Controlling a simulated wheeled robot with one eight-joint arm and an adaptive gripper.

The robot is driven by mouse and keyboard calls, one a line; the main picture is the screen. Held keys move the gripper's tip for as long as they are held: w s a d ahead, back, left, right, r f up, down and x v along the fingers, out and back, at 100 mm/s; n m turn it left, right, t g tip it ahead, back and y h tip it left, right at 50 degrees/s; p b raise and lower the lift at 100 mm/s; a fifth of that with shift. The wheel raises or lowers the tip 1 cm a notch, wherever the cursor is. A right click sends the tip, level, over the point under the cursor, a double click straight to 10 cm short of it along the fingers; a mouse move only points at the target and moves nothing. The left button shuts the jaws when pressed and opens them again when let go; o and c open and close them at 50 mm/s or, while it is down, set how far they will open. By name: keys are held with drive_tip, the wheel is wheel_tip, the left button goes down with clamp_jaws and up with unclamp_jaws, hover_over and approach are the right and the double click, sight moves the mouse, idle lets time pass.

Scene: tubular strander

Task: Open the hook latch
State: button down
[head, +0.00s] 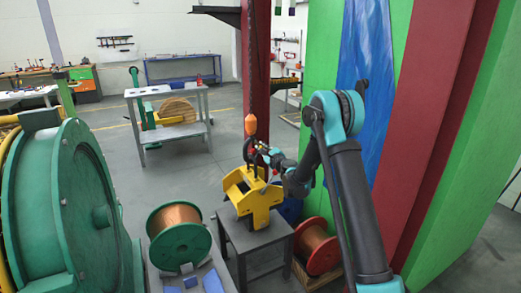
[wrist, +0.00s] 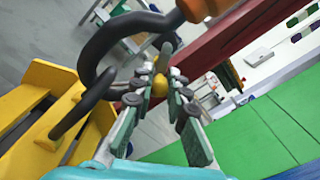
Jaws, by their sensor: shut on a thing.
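The dark hook (head: 248,153) hangs below an orange block (head: 250,124), over a yellow frame (head: 250,197). In the wrist view the hook (wrist: 97,45) curves in from the upper left, below the orange block (wrist: 205,7). Its lower end reaches down by the yellow frame (wrist: 30,125). My gripper (wrist: 160,82) is at the hook's open side, with its fingers closed on a small yellow piece (wrist: 159,86), which looks like part of the hook latch. The fingers hide most of the latch, so I cannot tell its angle. In the head view my gripper (head: 264,150) is right of the hook.
The yellow frame stands on a small grey table (head: 256,236). Copper spools (head: 180,238) and (head: 316,247) flank the table. A large green drum (head: 55,205) fills the left. A red column (head: 257,85) and green panels (head: 322,80) stand behind my arm.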

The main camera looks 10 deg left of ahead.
drive_tip(key=n, duration=0.3)
drive_tip(key=d+r+n, duration=0.1)
drive_tip(key=n, duration=0.1)
drive_tip(key=shift+w+r+n, duration=0.1)
drive_tip(key=shift+w+n, duration=0.15)
drive_tip(key=shift+n, duration=0.05)
drive_tip(key=shift+w+d+r+n, duration=0.1)
drive_tip(key=shift+r+n, duration=0.2)
drive_tip(key=shift+n, duration=0.8)
drive_tip(key=shift+r+n, duration=0.3)
drive_tip(key=shift+n, duration=0.8)
drive_tip(key=c, duration=1.5)
unclamp_jaws()
drive_tip(key=v, duration=1.2)
